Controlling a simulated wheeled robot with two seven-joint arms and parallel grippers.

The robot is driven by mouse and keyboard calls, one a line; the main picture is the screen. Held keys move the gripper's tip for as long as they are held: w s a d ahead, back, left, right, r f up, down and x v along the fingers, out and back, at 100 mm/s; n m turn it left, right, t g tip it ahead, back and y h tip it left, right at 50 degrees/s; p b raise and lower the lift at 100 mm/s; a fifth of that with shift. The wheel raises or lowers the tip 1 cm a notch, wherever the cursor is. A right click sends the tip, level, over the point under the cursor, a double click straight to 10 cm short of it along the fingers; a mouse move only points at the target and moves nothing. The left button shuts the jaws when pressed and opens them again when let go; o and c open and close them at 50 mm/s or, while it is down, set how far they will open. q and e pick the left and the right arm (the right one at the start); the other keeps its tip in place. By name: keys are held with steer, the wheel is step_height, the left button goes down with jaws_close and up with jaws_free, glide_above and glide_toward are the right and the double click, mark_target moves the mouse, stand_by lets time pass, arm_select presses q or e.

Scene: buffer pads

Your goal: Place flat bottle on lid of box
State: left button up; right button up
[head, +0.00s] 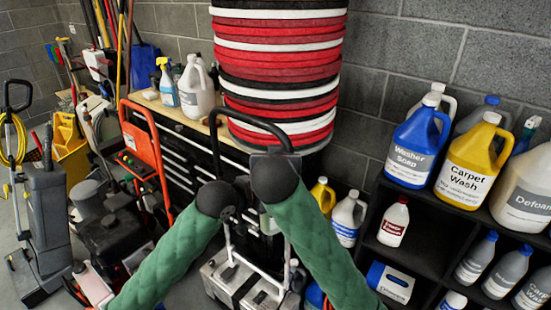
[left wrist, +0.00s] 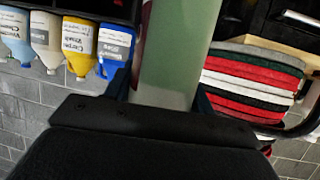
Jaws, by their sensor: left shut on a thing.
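My left gripper (left wrist: 163,97) is shut on a pale green flat bottle (left wrist: 178,50), which stands out between its fingers in the left wrist view. In the head view, a small pale patch (head: 266,222) between my two wrists looks like part of this bottle; most of it is hidden. My right arm comes up from the lower right, and its dark wrist end (head: 274,178) is close to the left one. The right fingers cannot be made out. A white and blue box (head: 390,283) lies on a lower shelf at the right; I cannot tell if it is the task's box.
A dark shelf (head: 415,245) at the right holds several jugs and bottles, including a blue one (head: 418,148) and a yellow one (head: 470,165). A tall stack of red, white and black pads (head: 280,70) stands behind my arms. Cleaning machines (head: 105,215) crowd the left.

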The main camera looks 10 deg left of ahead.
arm_select(q)
steer(key=o, duration=1.6)
steer(key=shift+c, duration=0.2)
